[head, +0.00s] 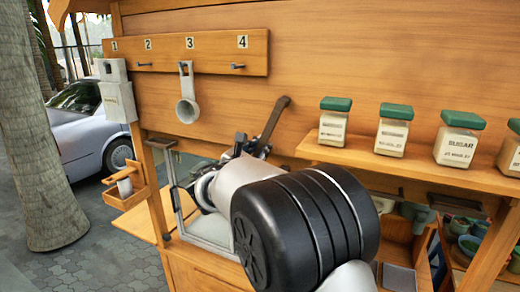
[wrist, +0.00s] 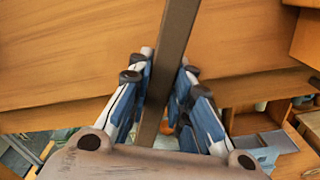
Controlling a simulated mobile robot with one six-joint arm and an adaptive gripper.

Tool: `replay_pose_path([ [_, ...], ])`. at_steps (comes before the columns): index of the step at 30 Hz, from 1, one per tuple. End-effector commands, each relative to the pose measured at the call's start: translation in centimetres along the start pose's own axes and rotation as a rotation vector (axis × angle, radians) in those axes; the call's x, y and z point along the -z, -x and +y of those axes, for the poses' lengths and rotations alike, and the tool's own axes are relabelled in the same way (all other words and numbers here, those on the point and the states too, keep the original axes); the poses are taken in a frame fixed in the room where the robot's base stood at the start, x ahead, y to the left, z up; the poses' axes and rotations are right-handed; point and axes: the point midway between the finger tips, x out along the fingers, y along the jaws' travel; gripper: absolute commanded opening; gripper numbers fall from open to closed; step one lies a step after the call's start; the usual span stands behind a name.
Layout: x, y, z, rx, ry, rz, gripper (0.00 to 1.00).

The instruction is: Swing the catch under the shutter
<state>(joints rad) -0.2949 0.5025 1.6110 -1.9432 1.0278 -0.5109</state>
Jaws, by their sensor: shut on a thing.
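The catch looks to be the long dark metal bar (head: 272,122) standing tilted in front of the wooden shutter (head: 330,55), its rounded top leaning right in the head view. My gripper (head: 250,148) is shut on the bar's lower part. In the wrist view the bar (wrist: 174,42) runs from the top edge down between the two blue-and-grey fingers of my gripper (wrist: 163,82). The bar's lower end and its pivot are hidden behind my gripper and arm.
A shelf (head: 420,170) with green-lidded jars (head: 391,130) lies to the right of the bar. A hook rail (head: 190,50) with numbers holds a hanging ladle (head: 187,95) at upper left. A metal frame (head: 208,228) stands below left, close to my arm. A palm trunk (head: 30,130) is at far left.

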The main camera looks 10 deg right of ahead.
Motion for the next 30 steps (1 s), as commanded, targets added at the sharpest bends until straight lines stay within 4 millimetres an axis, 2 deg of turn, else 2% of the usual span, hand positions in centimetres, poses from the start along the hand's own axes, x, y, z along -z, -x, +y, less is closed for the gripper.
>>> replay_pose_path([
  [8, 0.0, 0.0, -0.5, 0.001, 0.026, -0.001, 0.00],
  [15, -0.8, 0.0, -4.5, 0.002, 0.314, -0.002, 0.00],
  [18, -1.2, 0.0, -5.5, 0.001, 0.399, 0.000, 0.00],
  [28, -1.3, 0.0, -5.9, 0.001, 0.434, -0.002, 0.00],
  [29, -1.3, 0.0, -5.9, 0.001, 0.434, -0.002, 0.20],
  [30, -1.3, 0.0, -5.9, 0.002, 0.433, -0.002, 0.23],
])
